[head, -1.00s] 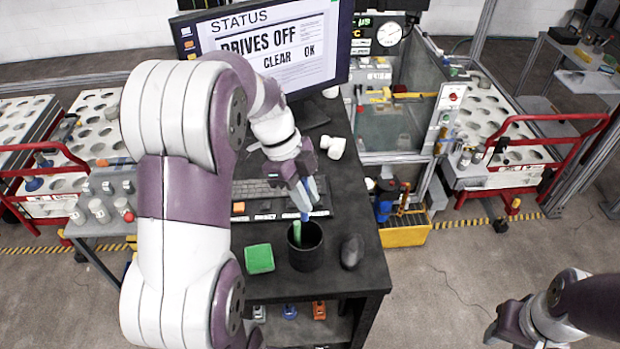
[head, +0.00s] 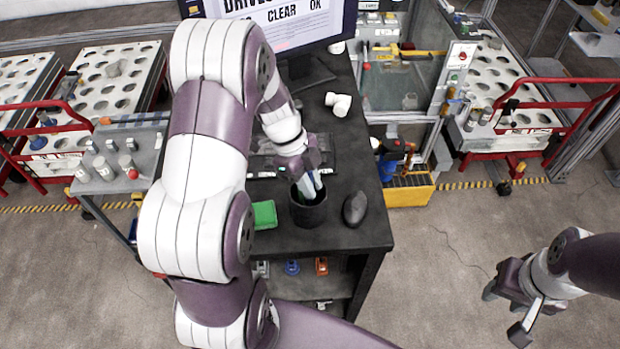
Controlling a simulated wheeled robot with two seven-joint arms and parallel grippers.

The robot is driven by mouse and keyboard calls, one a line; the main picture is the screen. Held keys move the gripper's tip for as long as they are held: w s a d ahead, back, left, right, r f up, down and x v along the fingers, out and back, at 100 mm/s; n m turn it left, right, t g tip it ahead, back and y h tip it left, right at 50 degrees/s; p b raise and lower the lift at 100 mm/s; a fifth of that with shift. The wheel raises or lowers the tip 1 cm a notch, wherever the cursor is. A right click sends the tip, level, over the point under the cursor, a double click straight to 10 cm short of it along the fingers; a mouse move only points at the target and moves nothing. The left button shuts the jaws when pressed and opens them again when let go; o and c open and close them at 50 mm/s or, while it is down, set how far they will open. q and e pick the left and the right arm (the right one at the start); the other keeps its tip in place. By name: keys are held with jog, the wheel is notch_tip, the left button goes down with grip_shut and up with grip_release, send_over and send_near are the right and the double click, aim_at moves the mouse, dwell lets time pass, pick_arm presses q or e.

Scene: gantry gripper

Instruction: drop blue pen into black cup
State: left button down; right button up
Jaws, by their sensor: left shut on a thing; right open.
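The black cup (head: 308,213) stands upright near the front edge of the dark table. My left gripper (head: 309,186) is directly above the cup, pointing down, its fingertips at about the cup's mouth. It is shut on the blue pen (head: 317,181), of which only a small blue strip shows between the fingers. The pen's lower end is hidden by the fingers and the cup's rim. I cannot tell how deep the pen reaches into the cup. My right gripper (head: 502,312) is open and empty, low over the floor at the right.
A green block (head: 264,215) lies left of the cup, partly behind my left arm. A dark rounded stone-like object (head: 355,208) lies close to its right. A white pipe fitting (head: 338,103) and a monitor (head: 340,25) are farther back. The table (head: 362,165) is clear at right.

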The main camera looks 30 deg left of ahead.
pick_arm(q)
jog(key=c, duration=1)
grip_release()
jog(key=shift+s+r, duration=0.1)
jog(key=shift+s, duration=0.05)
jog(key=shift+a, duration=0.1)
jog(key=a, duration=0.3)
jog(key=shift+a, duration=0.3)
jog(key=shift+d, duration=0.1)
